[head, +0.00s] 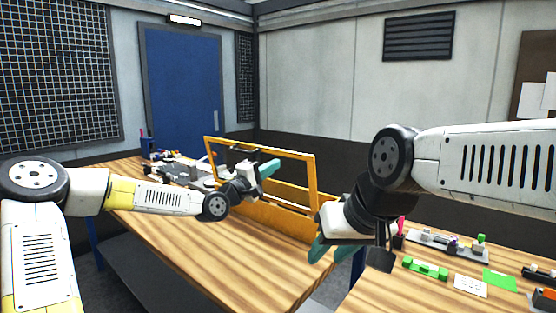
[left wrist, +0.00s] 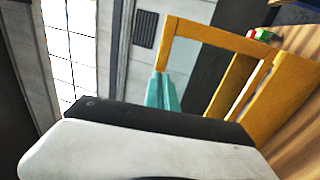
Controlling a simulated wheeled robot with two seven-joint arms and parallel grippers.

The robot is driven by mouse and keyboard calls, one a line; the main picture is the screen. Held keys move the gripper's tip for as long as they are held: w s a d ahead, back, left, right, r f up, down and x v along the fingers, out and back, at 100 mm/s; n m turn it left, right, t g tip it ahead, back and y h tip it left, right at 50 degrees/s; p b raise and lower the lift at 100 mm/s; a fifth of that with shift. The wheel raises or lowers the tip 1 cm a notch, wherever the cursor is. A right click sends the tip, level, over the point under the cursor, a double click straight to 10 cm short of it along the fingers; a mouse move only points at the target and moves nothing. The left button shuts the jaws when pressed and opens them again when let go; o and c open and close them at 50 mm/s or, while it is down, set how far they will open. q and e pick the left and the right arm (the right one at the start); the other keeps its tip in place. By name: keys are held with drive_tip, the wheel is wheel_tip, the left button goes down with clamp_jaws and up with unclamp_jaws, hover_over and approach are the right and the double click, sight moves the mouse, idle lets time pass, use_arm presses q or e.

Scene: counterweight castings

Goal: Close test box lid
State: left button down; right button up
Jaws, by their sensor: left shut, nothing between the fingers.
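The test box is an orange-yellow frame-like box (head: 285,222) on the wooden table in the head view. Its lid, an open rectangular frame (head: 262,144), stands raised above the box. My left gripper (head: 268,168) is shut and empty, with teal fingertips seen against the lid's opening. In the left wrist view the shut fingertips (left wrist: 162,92) are close to the end of a post of the orange frame (left wrist: 215,36); I cannot tell whether they touch. My right gripper (head: 335,248) hangs to the right of the box, apart from it, its teal fingers pointing down; their gap is unclear.
The wooden table (head: 190,245) is clear in front of the box. Grey parts and small items (head: 180,168) lie at its far left end. A second table at right holds a green block (head: 425,268), a green card (head: 499,279) and a grey fixture (head: 447,243).

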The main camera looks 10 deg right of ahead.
sight(290, 155)
use_arm(q)
drive_tip(key=x, duration=0.6)
drive_tip(key=shift+d, duration=0.1)
